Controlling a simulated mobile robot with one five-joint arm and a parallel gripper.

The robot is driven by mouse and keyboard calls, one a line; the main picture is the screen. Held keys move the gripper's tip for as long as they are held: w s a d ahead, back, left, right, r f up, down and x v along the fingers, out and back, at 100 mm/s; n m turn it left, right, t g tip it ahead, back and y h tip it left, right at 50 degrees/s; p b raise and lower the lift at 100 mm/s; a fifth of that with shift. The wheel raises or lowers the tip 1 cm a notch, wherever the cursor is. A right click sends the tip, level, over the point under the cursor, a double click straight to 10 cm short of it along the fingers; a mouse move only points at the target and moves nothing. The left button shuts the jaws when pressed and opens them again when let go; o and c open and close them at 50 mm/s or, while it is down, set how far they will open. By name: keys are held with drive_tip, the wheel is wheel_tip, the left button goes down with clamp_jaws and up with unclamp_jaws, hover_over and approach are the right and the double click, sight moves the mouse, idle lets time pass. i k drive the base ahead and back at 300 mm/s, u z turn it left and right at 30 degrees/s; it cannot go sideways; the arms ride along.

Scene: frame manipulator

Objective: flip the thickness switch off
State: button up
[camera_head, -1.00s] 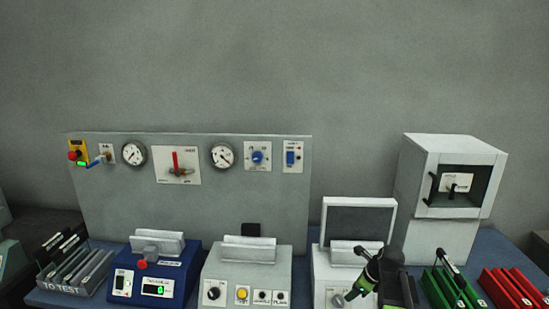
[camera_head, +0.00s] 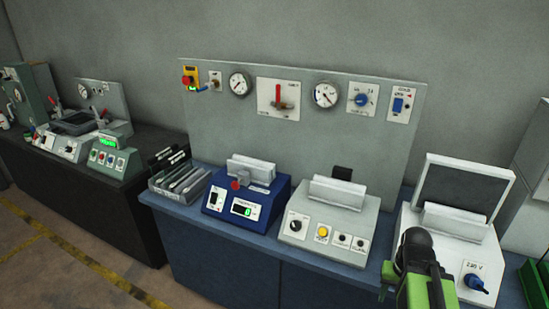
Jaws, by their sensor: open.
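The blue thickness gauge (camera_head: 247,204) stands on the bench left of centre, with a red knob on top. The thickness switch (camera_head: 217,198) is a small dark rocker on a white plate at the left of the gauge's front. It is too small to tell which way it is tipped. My green and black gripper (camera_head: 418,285) is at the bottom right, in front of the white unit and well away from the switch. It is open, with nothing seen in it; its fingertips are not clear.
A grey unit (camera_head: 326,222) with a yellow button stands right of the gauge, then a white unit (camera_head: 448,235) with a blue knob. A rack of dark slabs (camera_head: 180,180) is on the left. A panel (camera_head: 330,125) rises behind. Open floor (camera_head: 70,260) lies front left.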

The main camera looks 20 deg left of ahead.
sight(214, 198)
drive_tip(key=u, duration=4.45)
drive_tip(key=i, duration=0.1)
drive_tip(key=z, duration=3.05)
drive_tip(key=k, duration=1.3)
drive_tip(key=u, duration=0.5)
drive_tip(key=i, duration=1.5)
drive_tip(key=u, duration=0.3)
drive_tip(key=i, duration=0.55)
drive_tip(key=u, duration=0.1)
